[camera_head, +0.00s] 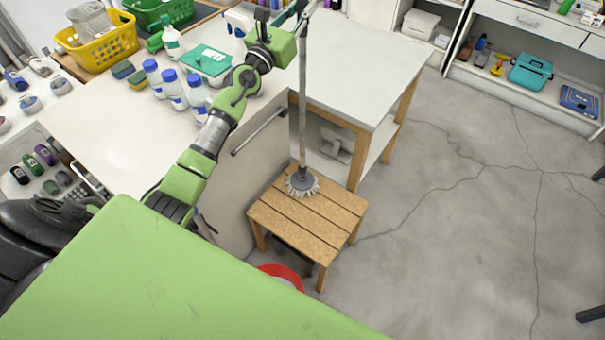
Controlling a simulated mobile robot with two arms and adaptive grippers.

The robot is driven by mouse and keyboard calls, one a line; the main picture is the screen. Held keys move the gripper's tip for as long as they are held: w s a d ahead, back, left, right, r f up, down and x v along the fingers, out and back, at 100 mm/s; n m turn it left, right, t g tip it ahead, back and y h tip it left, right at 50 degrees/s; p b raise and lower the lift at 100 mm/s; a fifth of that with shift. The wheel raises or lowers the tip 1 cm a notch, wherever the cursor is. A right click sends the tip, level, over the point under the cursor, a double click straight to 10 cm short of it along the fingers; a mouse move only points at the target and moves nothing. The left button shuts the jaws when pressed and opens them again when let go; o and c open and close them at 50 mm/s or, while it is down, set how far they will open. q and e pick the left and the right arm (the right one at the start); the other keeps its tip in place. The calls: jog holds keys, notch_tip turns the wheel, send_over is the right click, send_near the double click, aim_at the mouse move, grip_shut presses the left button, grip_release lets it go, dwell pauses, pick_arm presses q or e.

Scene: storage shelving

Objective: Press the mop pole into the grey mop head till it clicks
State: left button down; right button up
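The grey mop head (302,184), with a pale fringe, sits on a slatted wooden stool (335,205). The mop pole (303,100) stands nearly upright above it, and its lower end meets the grey socket. I cannot tell how deep it sits there. My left gripper (302,13) is at the top of the picture, shut on the upper part of the pole. The pole's top is out of view. My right gripper is not in view.
Left of the pole, a white-topped counter (95,130) holds blue-capped bottles (173,88), a green cloth (205,60) and a yellow basket (98,42). A red-rimmed bucket (282,272) stands by the stool. Open concrete floor (450,210) lies right.

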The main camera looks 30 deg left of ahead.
pick_arm(q)
jog(key=shift+f+b, duration=0.55)
jog(key=shift+f, duration=0.4)
dwell(2.9)
jog(key=c, duration=1.8)
grip_release()
jog(key=shift+f, duration=0.1)
jog(key=v, duration=1.2)
